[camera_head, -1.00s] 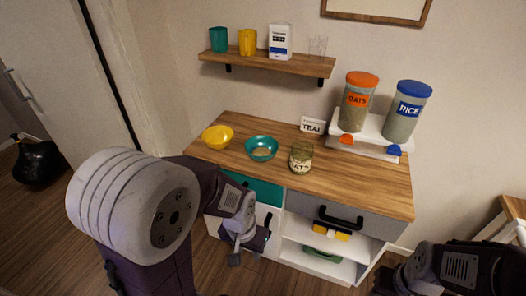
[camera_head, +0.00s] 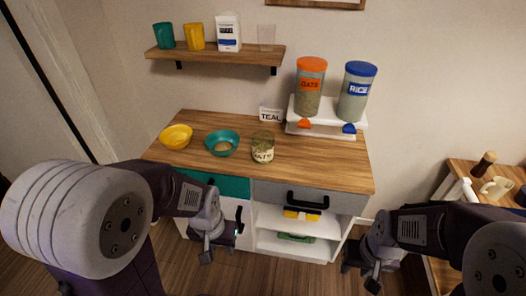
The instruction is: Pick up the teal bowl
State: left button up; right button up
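The teal bowl (camera_head: 233,137) sits upright on the wooden cabinet top (camera_head: 310,171), with something tan inside it. A yellow bowl (camera_head: 176,138) is to its left and a glass jar labelled oats (camera_head: 263,148) to its right. My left gripper (camera_head: 222,248) hangs in front of the cabinet, below and apart from the teal bowl, and holds nothing that I can see. My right gripper (camera_head: 360,276) is low at the right of the cabinet, away from the bowl. The finger gaps of both are too small to judge.
A wall shelf (camera_head: 215,54) holds cups and a carton. Another table (camera_head: 478,178) is at the right. The front right counter is clear.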

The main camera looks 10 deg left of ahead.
aim_at(225, 142)
jog(key=i+j, duration=0.2)
jog(key=j, duration=0.2)
jog(key=i+j, duration=0.2)
jog(key=j, duration=0.2)
jog(key=i+j, duration=0.2)
jog(key=j, duration=0.15)
jog(key=i+j, duration=0.2)
jog(key=j, duration=0.2)
